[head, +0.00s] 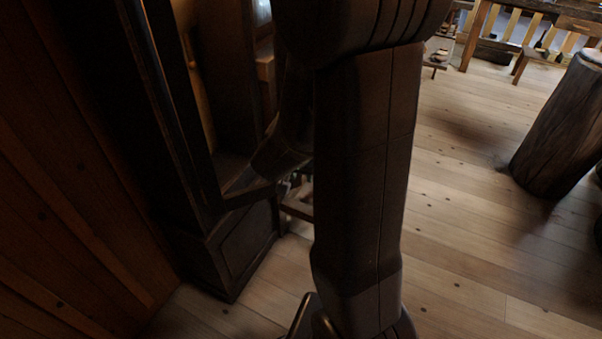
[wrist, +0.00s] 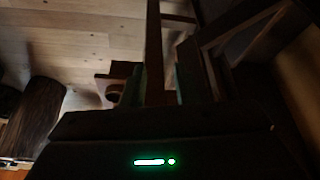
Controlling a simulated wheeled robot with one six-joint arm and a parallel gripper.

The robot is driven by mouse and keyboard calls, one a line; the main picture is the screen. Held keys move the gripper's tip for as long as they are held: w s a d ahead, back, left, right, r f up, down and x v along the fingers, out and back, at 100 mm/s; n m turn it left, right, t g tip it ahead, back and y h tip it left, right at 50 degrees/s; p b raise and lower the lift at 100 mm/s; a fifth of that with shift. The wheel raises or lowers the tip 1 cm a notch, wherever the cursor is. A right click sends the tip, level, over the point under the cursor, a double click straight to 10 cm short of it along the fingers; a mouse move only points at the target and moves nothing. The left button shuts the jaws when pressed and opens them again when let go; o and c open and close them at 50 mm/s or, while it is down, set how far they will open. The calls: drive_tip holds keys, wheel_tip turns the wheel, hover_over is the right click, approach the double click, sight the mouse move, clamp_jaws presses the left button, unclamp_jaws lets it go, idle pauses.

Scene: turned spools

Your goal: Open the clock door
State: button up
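The clock (head: 240,245) is a tall dark wooden case at the left of the head view, with a panelled base on the floor. A dark frame (head: 180,110) rises above that base. The wrist view shows a dark upright bar (wrist: 154,40), apparently the door's edge. A rail runs right from it toward the case (wrist: 240,35), with floor showing beyond, so the door appears to stand out from the case. My gripper (wrist: 161,85) has its greenish fingers on either side of the bar. Whether they press on it is too dark to tell. My arm hides the gripper in the head view.
A wooden wall (head: 60,200) is close on the left. A thick log stump (head: 560,125) stands at the right, and a table (head: 540,10) with stools is at the back right. The plank floor (head: 460,200) between is clear.

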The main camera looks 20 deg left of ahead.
clamp_jaws()
drive_tip(key=shift+c, duration=2.1)
unclamp_jaws()
drive_tip(key=o, duration=0.6)
drive_tip(key=shift+o, duration=0.2)
drive_tip(key=a+p+v, duration=0.1)
drive_tip(key=p+v, duration=0.1)
drive_tip(key=v, duration=1.1)
drive_tip(key=shift+d+r, duration=0.45)
drive_tip(key=shift+d, duration=0.05)
drive_tip(key=shift+c, duration=0.4)
